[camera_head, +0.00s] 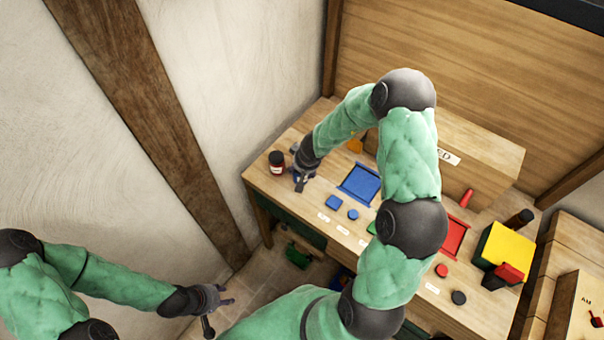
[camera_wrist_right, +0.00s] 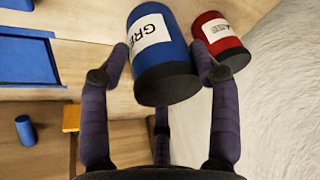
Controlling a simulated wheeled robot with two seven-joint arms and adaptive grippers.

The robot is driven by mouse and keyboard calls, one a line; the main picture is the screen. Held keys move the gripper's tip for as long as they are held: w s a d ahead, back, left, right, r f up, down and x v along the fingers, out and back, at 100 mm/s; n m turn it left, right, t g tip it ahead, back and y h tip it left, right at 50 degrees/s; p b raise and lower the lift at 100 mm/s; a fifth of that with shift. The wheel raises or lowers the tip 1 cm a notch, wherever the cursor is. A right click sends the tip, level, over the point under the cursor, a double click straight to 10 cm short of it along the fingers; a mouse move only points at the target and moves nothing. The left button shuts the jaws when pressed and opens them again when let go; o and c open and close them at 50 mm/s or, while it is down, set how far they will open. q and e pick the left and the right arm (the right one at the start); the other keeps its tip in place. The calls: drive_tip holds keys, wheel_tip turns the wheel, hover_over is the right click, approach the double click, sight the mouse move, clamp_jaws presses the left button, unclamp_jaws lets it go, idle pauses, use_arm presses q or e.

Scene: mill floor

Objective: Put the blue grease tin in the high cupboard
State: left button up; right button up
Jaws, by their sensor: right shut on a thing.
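The blue grease tin (camera_wrist_right: 160,65), with a white label and dark end, is between the fingers of my right gripper (camera_wrist_right: 165,70) in the right wrist view, and the gripper is shut on it. In the head view, my right gripper (camera_head: 303,178) is low at the bench's left end, with only a bit of blue showing at it. I cannot tell if the tin touches the bench. My left gripper (camera_head: 222,307) is open and empty, low in front of the bench. I cannot make out the high cupboard for certain.
A red grease tin (camera_wrist_right: 222,45) stands close beside the blue one; it also shows in the head view (camera_head: 277,164). The bench (camera_head: 290,207) holds a blue tray (camera_head: 360,184), a red tray (camera_head: 453,236), a yellow box (camera_head: 508,246) and a labelled wooden box (camera_head: 480,150).

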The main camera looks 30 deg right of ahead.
drive_tip(key=shift+w+d+f, duration=0.1)
drive_tip(key=shift+w+f, duration=0.05)
drive_tip(key=b+x, duration=0.2)
drive_tip(key=x, duration=0.1)
drive_tip(key=shift+s+f, duration=0.1)
drive_tip(key=shift+s, duration=0.2)
drive_tip(key=shift+f+b, duration=0.3)
drive_tip(key=shift+b, duration=0.1)
drive_tip(key=shift+f, duration=0.1)
drive_tip(key=o, duration=1.4)
